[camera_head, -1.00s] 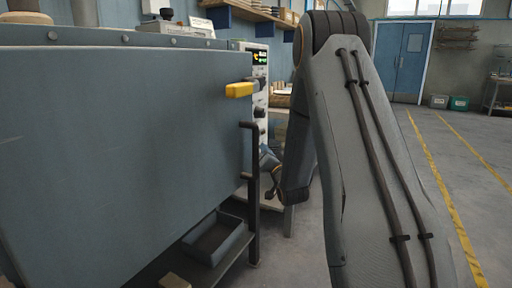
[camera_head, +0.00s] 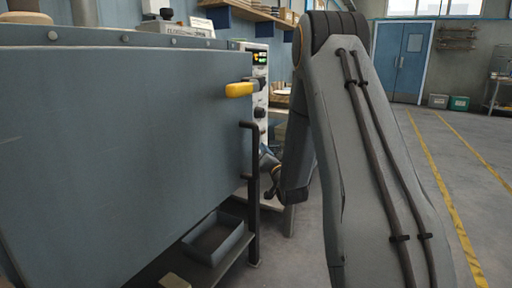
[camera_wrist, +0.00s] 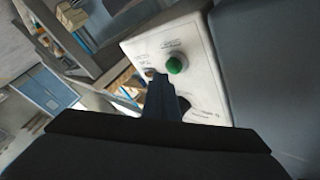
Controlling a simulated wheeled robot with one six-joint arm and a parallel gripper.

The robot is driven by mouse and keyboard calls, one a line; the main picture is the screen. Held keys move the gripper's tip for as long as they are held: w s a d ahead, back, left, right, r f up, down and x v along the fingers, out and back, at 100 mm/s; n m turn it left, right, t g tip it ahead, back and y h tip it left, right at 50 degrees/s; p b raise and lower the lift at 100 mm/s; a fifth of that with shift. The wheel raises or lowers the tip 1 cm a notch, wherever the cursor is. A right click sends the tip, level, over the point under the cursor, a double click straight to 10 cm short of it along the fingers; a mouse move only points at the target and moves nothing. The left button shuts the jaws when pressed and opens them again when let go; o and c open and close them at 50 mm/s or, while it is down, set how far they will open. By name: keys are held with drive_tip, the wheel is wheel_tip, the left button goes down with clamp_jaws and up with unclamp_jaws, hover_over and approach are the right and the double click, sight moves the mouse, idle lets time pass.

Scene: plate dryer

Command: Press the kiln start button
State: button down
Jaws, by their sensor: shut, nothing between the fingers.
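The green button (camera_wrist: 175,65) is round and sits on a white control panel (camera_wrist: 205,72) in the wrist view. It is taken to be the kiln start button; its label is too blurred to read. My gripper (camera_wrist: 155,76) is shut and empty. Its dark fingertips show just left of and below the green button, over the panel face. I cannot tell whether they touch the panel. In the head view the panel (camera_head: 261,98) shows edge-on beyond the kiln, with a small lit display (camera_head: 260,57). The green button cannot be made out there.
The large blue-grey kiln body (camera_head: 125,150) fills the left of the head view. A yellow handle (camera_head: 239,90) and a dark vertical bar (camera_head: 254,200) stick out at its right end. A grey tray (camera_head: 216,238) sits low beside it. The floor at right is open.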

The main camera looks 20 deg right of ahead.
drive_tip(key=shift+w+a, duration=0.2)
drive_tip(key=shift+w, duration=0.1)
drive_tip(key=shift+w+a, duration=0.35)
idle(0.8)
drive_tip(key=shift+d, duration=0.1)
idle(0.4)
drive_tip(key=shift+s+d, duration=0.5)
drive_tip(key=shift+s, duration=0.2)
drive_tip(key=shift+s+d+p, duration=0.1)
drive_tip(key=shift+p, duration=0.2)
drive_tip(key=s+d, duration=0.1)
drive_tip(key=s, duration=0.1)
drive_tip(key=s+d+p, duration=0.1)
drive_tip(key=d, duration=0.1)
drive_tip(key=shift+s, duration=0.4)
idle(0.3)
